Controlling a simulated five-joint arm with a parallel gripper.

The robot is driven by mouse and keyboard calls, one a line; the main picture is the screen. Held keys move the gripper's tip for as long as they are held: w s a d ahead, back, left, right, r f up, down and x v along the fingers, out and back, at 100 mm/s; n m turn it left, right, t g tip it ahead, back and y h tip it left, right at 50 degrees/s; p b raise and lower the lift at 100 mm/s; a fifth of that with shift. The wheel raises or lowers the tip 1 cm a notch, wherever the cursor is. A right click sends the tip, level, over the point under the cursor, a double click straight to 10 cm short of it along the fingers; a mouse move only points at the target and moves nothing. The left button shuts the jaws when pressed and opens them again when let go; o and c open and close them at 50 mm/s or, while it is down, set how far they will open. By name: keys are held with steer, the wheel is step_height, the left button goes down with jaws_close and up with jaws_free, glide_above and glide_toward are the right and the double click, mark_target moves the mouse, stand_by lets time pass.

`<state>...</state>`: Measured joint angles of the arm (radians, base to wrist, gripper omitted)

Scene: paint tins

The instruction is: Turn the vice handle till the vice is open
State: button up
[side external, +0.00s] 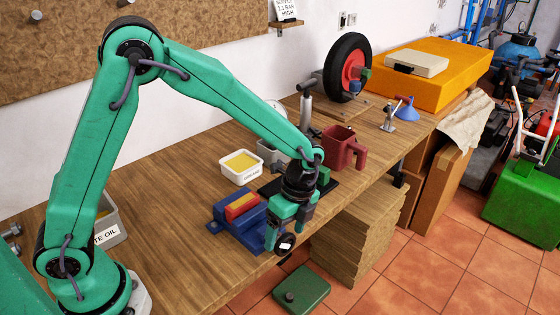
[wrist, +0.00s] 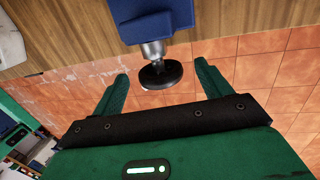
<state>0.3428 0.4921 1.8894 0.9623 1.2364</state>
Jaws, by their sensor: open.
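The blue vice (side external: 236,228) stands at the front edge of the wooden bench, with a red and yellow block (side external: 241,206) at its top. I cannot tell how far apart its jaws are. Its round black handle (side external: 286,243) sticks out past the bench edge. The handle also shows in the wrist view (wrist: 160,75), on a short metal shaft below the blue vice body (wrist: 152,20). My gripper (side external: 287,228) is open and points down at the handle. In the wrist view its two green fingers (wrist: 162,73) stand on either side of the handle, with gaps showing.
A white tub of yellow stuff (side external: 241,167) stands behind the vice, and a red mug-like vessel (side external: 342,147) to the right. Stacked boards (side external: 350,235) and a green box (side external: 301,289) are below the bench. Space in front of the bench edge is open over tiled floor.

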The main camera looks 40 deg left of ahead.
mark_target(286, 234)
steer(key=shift+x, duration=1.7)
steer(key=shift+s+d, duration=0.1)
steer(key=c, duration=1)
